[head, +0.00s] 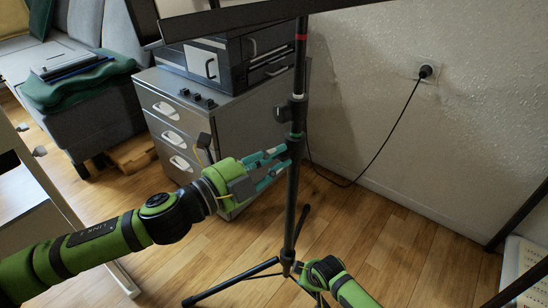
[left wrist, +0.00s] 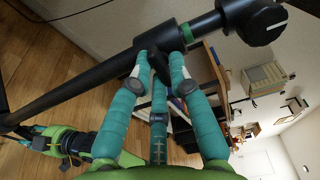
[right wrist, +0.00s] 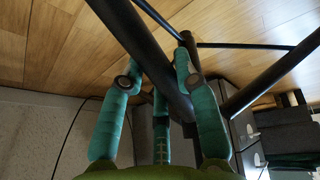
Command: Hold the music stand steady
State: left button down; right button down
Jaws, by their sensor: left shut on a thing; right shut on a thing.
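The black music stand (head: 293,190) stands upright on its tripod legs in the head view, with its desk at the top edge of the picture. My left gripper (head: 288,155) is shut on the pole just below the clamp knob. In the left wrist view its teal fingers (left wrist: 160,62) close around the pole by the clamp (left wrist: 200,30). My right gripper (head: 299,268) is low on the stand, near the leg hub, its fingers mostly hidden in the head view. In the right wrist view its fingers (right wrist: 155,75) are shut around a black tube of the stand (right wrist: 130,35).
A grey drawer cabinet (head: 227,118) with a dark box (head: 235,60) on top stands behind the stand. A black cable (head: 385,142) runs from a wall socket (head: 427,72) to the floor.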

pick_arm(q)
jog(key=shift+s+f, duration=0.1)
jog(key=shift+f, duration=0.1)
dwell(0.3)
jog(key=c, duration=1.2)
grip_release()
jog(key=shift+r, duration=0.1)
jog(key=v, duration=1.2)
pick_arm(e)
jog(key=c, duration=0.9)
grip_release()
pick_arm(q)
jog(key=shift+r, duration=0.15)
pick_arm(e)
jog(key=shift+o, duration=0.2)
